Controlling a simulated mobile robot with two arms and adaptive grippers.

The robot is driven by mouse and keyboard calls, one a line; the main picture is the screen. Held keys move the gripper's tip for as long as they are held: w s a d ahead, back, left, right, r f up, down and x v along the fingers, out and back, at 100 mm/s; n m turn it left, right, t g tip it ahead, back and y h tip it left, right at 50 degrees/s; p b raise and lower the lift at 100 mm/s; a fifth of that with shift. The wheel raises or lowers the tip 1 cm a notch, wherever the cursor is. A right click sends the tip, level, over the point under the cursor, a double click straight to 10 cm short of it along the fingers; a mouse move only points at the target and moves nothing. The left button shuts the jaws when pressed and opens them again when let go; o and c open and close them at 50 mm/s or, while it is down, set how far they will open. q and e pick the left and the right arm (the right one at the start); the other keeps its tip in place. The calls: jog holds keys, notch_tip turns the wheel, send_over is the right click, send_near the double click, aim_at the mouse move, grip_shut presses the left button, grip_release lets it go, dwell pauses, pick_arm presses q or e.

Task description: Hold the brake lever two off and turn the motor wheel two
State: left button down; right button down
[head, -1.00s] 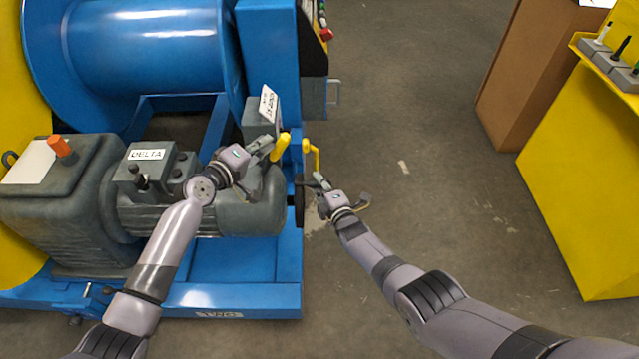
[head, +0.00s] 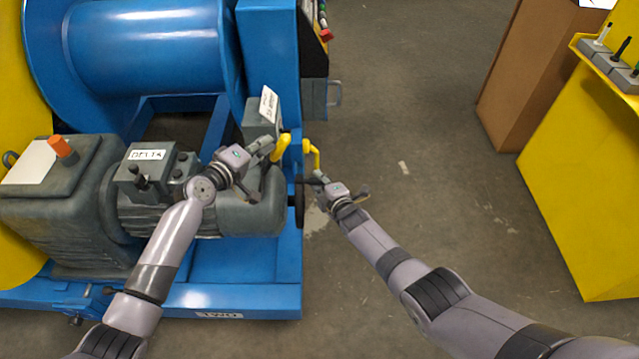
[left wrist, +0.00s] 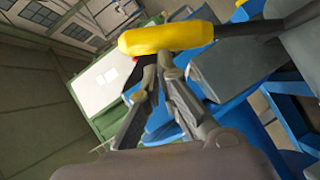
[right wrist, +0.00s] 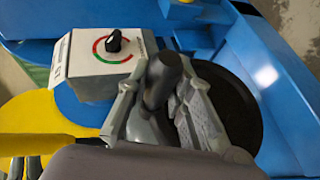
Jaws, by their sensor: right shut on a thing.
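The brake lever's yellow handle (head: 282,147) sticks out beside the grey box at the motor's end. My left gripper (head: 268,149) is at it. In the left wrist view the fingers are close together, with their tips against the underside of the yellow handle (left wrist: 165,38) and partly hidden by it. The motor wheel (head: 298,205) shows edge-on as a dark disc at the motor's right end. My right gripper (head: 318,183) is beside it. In the right wrist view its fingers stand on both sides of the wheel's dark grip (right wrist: 163,80), in front of the black disc (right wrist: 225,100).
A box with a dial (right wrist: 105,50) stands close to my right fingers. A fixed yellow bracket (head: 312,153) is just above my right gripper. The blue frame (head: 250,297) carries a plate reading TWO. Floor to the right is clear up to a yellow cabinet (head: 575,190).

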jog(key=shift+w+d+f+g, duration=0.1)
jog(key=shift+w+f+g, duration=0.1)
jog(key=shift+w+g, duration=0.25)
jog(key=shift+w+f+g, duration=0.2)
jog(key=shift+w+g, duration=0.05)
jog(key=shift+w, duration=0.35)
jog(key=c, duration=1.4)
grip_release()
jog(key=shift+d+r, duration=0.1)
jog(key=v, duration=0.2)
jog(key=shift+s+r, duration=0.1)
jog(key=shift+s, duration=0.25)
jog(key=shift+v, duration=2.3)
